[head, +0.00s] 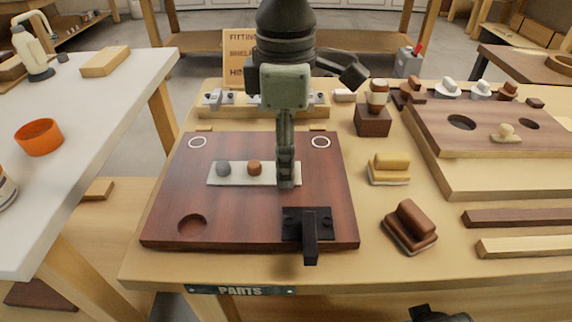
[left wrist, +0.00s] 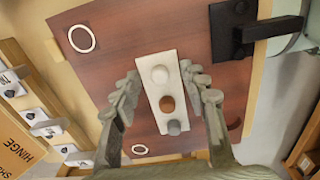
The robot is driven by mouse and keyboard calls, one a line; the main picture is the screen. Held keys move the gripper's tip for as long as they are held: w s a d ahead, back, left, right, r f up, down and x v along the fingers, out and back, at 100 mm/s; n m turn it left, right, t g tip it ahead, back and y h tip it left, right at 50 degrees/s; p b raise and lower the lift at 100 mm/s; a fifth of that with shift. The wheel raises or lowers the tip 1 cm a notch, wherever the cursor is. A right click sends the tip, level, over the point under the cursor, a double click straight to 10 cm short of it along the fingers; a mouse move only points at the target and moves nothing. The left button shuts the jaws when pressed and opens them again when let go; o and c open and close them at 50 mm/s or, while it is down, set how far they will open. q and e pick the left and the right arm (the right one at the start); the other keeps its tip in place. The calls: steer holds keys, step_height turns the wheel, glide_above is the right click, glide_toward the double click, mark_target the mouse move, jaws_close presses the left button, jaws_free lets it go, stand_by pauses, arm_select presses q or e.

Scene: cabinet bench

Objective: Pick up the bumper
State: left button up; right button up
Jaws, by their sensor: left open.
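A pale strip (head: 238,173) lies on the dark red-brown board (head: 170,215). On it sit small round bumpers: a grey one (head: 223,168) and a brown one (head: 254,168) in the head view. The left wrist view also shows a white one (left wrist: 159,74), with the brown one (left wrist: 166,103) and grey one (left wrist: 174,127) in line. My left gripper (head: 286,183) points down over the strip's right end and hides the white bumper in the head view. In the left wrist view its open fingers (left wrist: 160,76) stand either side of the strip, with nothing gripped.
A black hinge-like fitting (head: 308,225) stands at the board's front right. Brown (head: 410,227) and yellow (head: 389,169) blocks sit right of the board. Behind it are a rack of fittings (head: 225,108) and a sign (head: 239,58). Bare bench shows between board and blocks.

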arm_select(q)
steer(key=shift+c, duration=0.5)
steer(key=c, duration=0.7)
steer(key=shift+r, duration=0.1)
